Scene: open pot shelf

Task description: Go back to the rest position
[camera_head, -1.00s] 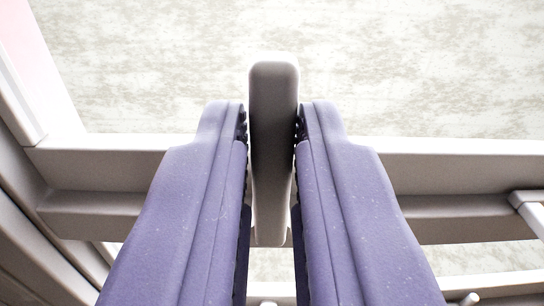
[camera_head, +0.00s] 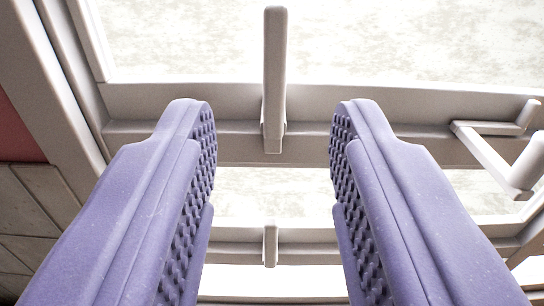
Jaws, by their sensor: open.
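My gripper (camera_head: 272,120) shows as two purple padded fingers, spread wide apart with nothing between them. A pale upright bar, like a handle (camera_head: 274,75), stands on the rail of the light frame, beyond the fingertips and in line with the gap. The fingers are clear of it.
The light frame's long rail (camera_head: 400,100) runs across the view. A bracket-like piece (camera_head: 492,160) sticks out at the right. A smaller peg (camera_head: 270,245) is on a lower rail. Grey paneling (camera_head: 40,205) and a red patch (camera_head: 18,135) are at the left.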

